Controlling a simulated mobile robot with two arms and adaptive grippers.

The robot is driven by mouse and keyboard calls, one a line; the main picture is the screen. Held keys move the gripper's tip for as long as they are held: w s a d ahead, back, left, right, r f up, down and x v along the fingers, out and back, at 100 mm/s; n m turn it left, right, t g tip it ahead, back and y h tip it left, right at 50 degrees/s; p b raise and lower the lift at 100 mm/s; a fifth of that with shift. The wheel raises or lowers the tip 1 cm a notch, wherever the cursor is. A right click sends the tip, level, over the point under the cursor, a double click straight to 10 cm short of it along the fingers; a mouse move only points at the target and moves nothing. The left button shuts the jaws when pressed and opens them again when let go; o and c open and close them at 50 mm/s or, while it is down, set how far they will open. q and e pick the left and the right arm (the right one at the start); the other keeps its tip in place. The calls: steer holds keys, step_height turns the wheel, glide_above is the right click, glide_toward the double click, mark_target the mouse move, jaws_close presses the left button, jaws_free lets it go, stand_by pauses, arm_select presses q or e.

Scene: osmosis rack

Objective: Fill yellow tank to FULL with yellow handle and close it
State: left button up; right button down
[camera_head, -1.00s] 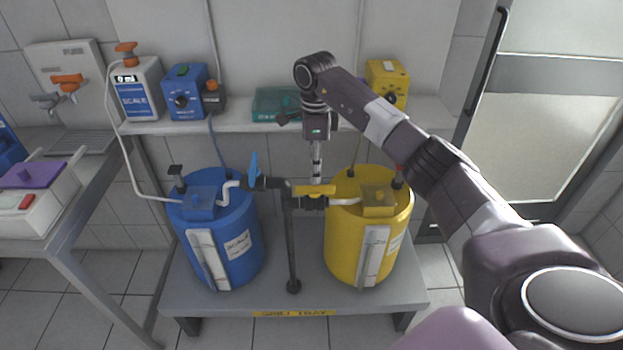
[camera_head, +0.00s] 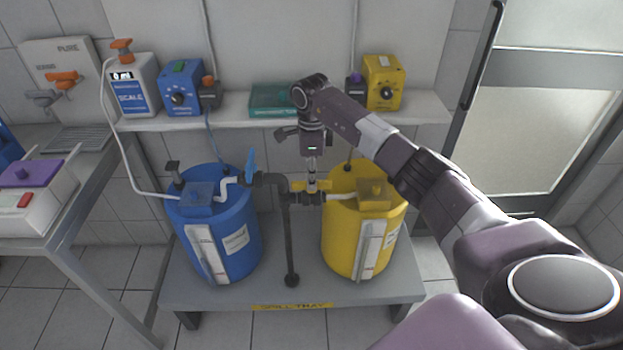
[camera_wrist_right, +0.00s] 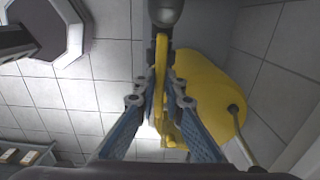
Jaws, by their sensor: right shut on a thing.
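The yellow tank (camera_head: 343,235) stands at the right of the spill tray, with a pale vertical level strip (camera_head: 370,252) on its front. The level and any FULL mark are too small to read. The yellow handle (camera_head: 322,186) sits on the dark pipe valve left of the tank's top. My right gripper (camera_head: 311,181) reaches down onto it from above and is shut on it. In the right wrist view the handle (camera_wrist_right: 161,75) runs between the two fingers (camera_wrist_right: 160,108), with the yellow tank (camera_wrist_right: 205,85) to the right. My left gripper is not in view.
A blue tank (camera_head: 225,245) with a blue handle (camera_head: 252,162) stands left of the pipe stand (camera_head: 290,240). The shelf (camera_head: 235,124) behind holds a yellow box (camera_head: 383,82), a blue box (camera_head: 182,88) and a teal case (camera_head: 270,100). The spill tray's front (camera_head: 240,297) is clear.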

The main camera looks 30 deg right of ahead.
steer(key=shift+d+r+m, duration=0.1)
steer(key=shift+m, duration=0.2)
steer(key=m, duration=0.4)
steer(key=shift+m, duration=0.3)
steer(key=m, duration=0.5)
steer(key=shift+m, duration=0.3)
steer(key=m+p, duration=0.1)
steer(key=m, duration=0.3)
steer(key=shift+w+r, duration=0.1)
steer(key=shift+m+p, duration=0.45)
steer(key=shift+m, duration=1.75)
